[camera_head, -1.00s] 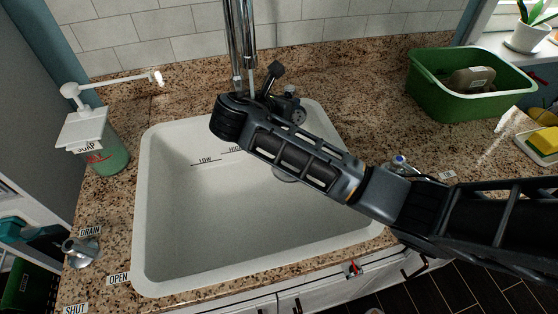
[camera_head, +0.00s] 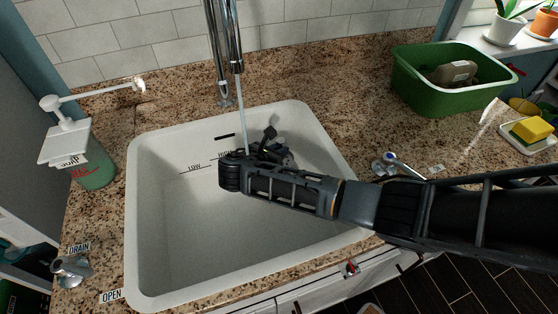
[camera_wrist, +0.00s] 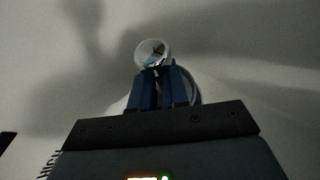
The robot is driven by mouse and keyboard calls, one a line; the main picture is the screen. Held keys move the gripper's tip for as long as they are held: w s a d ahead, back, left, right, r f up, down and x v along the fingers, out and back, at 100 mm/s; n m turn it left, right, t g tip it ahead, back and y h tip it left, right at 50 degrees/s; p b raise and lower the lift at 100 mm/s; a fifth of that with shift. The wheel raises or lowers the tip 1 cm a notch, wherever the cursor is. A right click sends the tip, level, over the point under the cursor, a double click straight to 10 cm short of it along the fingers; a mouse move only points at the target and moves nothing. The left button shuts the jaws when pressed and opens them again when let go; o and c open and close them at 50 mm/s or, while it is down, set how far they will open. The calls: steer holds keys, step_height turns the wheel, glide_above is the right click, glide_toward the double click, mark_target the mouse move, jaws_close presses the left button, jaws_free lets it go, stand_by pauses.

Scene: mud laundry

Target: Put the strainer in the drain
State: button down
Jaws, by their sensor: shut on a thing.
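My gripper (camera_wrist: 160,72) is low inside the white sink (camera_head: 165,235), in its back part; in the head view my arm hides most of it. In the wrist view its blue fingers are shut on a small, round, shiny thing at their tips, which looks like the strainer (camera_wrist: 152,46). A pale curved rim (camera_wrist: 196,92) shows partly behind the fingers; I cannot tell whether it is the drain. The drain is not clearly visible in the head view, and the gap between strainer and drain cannot be told.
The faucet (camera_head: 225,50) hangs over the back of the sink, with a thin pale stream below it. A soap dispenser (camera_head: 90,165) stands left, and the drain lever (camera_head: 72,268) is front left. A green tub (camera_head: 445,95) and a yellow sponge (camera_head: 533,128) are right.

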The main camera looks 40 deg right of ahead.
steer(key=shift+f, duration=2.05)
steer(key=shift+f, duration=0.15)
steer(key=c, duration=1.1)
jaws_free()
